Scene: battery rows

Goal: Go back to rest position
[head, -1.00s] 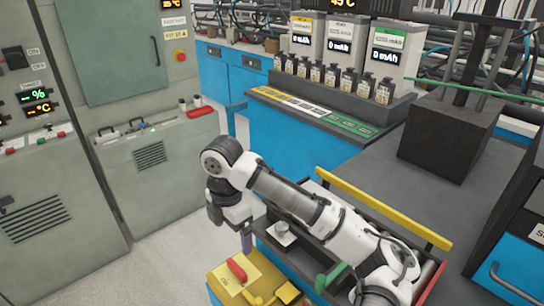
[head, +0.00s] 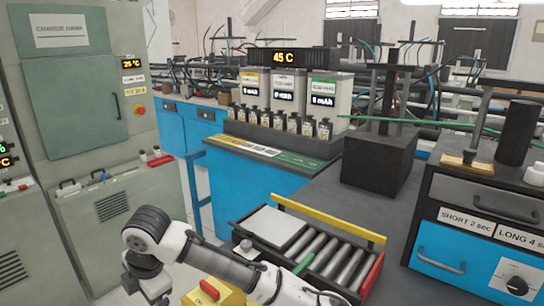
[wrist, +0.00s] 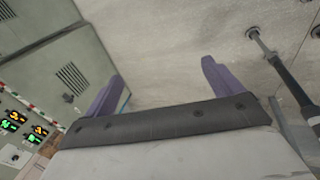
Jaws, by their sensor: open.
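My gripper (wrist: 160,85) shows in the wrist view with its two purple fingers wide apart and nothing between them. Pale floor and the lower part of a grey-green cabinet (wrist: 50,35) lie beyond the fingers. In the head view my white and grey arm reaches from the lower middle to the left, and its end bends downward. The fingertips are not visible in the head view.
A tray of metal rollers (head: 318,255) with a yellow bar (head: 330,219) lies beside my arm. A yellow box (head: 212,294) is below it. A tall grey-green cabinet (head: 75,110) stands left. Several small batteries (head: 278,121) line a rack behind. Floor shows between cabinet and bench.

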